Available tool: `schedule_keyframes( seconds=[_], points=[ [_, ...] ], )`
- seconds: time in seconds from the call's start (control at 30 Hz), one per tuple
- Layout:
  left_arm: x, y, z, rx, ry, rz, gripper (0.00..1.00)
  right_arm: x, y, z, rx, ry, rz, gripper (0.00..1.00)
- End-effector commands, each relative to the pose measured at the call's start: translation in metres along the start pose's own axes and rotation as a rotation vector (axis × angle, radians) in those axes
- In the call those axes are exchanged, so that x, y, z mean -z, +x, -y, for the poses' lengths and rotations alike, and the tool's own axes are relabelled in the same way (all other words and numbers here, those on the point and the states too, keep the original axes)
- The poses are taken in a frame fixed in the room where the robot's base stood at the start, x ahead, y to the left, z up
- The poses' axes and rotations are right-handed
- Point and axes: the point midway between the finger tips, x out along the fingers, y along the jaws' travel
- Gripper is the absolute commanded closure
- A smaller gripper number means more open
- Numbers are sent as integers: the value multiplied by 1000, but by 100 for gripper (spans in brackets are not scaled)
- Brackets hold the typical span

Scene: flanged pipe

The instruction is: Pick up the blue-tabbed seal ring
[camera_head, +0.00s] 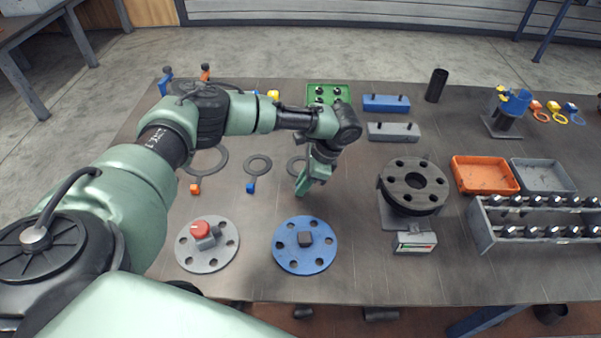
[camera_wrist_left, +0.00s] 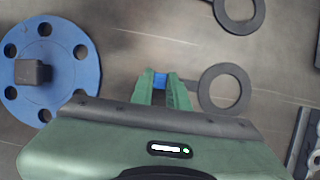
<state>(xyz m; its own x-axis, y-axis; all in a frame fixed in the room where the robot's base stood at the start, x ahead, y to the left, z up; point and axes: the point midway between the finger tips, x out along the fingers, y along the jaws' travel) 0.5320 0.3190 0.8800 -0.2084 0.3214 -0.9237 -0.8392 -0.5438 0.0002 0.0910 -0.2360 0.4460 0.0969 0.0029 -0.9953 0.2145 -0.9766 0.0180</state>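A dark seal ring (camera_wrist_left: 224,88) lies flat on the table, its blue tab (camera_wrist_left: 160,79) between my left fingertips in the left wrist view. My left gripper (camera_head: 303,189) points down at the table in the head view and hides that tab; part of the ring (camera_head: 292,163) shows behind it. The fingers look closed against both sides of the tab, with no clear gap, in the left wrist view (camera_wrist_left: 161,88). I cannot tell any lift off the table. A second dark ring (camera_head: 258,165) with a blue tab (camera_head: 250,187) lies to the left. My right gripper is not in view.
A blue flange (camera_head: 290,262) lies just in front, a grey flange with a red knob (camera_head: 185,252) left of it. A larger orange-tabbed ring (camera_head: 219,157) lies left. A dark flange on a stand (camera_head: 413,187), orange tray (camera_head: 484,188) and bolt rack (camera_head: 485,233) stand right.

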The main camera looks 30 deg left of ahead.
Motion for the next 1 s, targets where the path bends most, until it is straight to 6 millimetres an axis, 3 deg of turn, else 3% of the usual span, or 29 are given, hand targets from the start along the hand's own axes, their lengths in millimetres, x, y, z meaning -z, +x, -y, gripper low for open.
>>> schedule_keyframes(
  seconds=[0.37,0.57,0.77,1.0],
  points=[
    [0,-2,0,1,0,-1,100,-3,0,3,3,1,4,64],
    [-7,-18,1,1,-1,-3,100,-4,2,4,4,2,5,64],
    [-23,-58,1,4,-1,-5,100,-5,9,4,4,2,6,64],
    [-50,-123,1,4,-1,-4,100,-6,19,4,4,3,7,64]
  ],
)
